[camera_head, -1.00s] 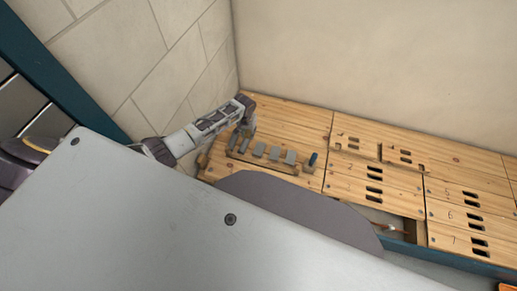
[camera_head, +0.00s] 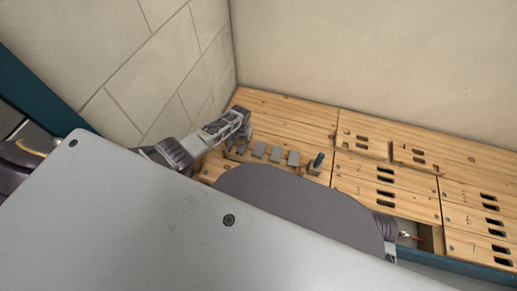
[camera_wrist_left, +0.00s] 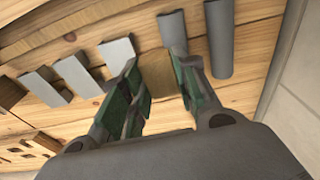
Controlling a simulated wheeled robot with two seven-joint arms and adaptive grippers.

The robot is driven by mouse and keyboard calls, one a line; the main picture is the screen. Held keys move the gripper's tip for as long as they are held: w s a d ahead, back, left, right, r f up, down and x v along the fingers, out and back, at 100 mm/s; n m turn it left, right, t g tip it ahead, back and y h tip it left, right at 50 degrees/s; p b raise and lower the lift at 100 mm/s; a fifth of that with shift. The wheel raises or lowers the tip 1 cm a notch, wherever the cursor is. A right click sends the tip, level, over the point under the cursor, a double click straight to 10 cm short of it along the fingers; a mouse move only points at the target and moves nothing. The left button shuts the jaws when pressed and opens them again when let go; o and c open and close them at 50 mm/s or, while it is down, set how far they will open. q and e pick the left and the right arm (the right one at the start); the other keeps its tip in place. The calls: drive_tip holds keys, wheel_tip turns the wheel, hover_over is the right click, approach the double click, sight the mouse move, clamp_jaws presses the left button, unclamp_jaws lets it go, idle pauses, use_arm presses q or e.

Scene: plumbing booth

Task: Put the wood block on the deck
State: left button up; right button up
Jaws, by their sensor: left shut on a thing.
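My left gripper (camera_head: 246,130) reaches to the left end of the wooden deck (camera_head: 285,109). In the left wrist view its green-lined fingers (camera_wrist_left: 155,70) are shut on a tan wood block (camera_wrist_left: 157,72), which shows between the fingertips. In that view the block is over or against the deck; I cannot tell whether it touches the planks. The block cannot be made out in the head view.
Several grey blocks (camera_head: 275,155) stand in a row beside the left gripper. Numbered deck panels with slots (camera_head: 385,175) and an open gap (camera_head: 428,237) are to the right. Walls close the back and left.

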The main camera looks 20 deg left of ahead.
sight(244, 140)
use_arm(q)
wheel_tip(244, 140, down, 3)
drive_tip(key=shift+w+r+b, duration=0.15)
drive_tip(key=shift+r+b, duration=0.05)
drive_tip(key=shift+b, duration=0.25)
drive_tip(key=shift+a+f, duration=0.15)
drive_tip(key=shift+f, duration=0.2)
use_arm(e)
drive_tip(key=r, duration=0.2)
drive_tip(key=shift+w+a+r, duration=0.15)
drive_tip(key=shift+a+r, duration=0.15)
use_arm(q)
drive_tip(key=shift+a, duration=0.15)
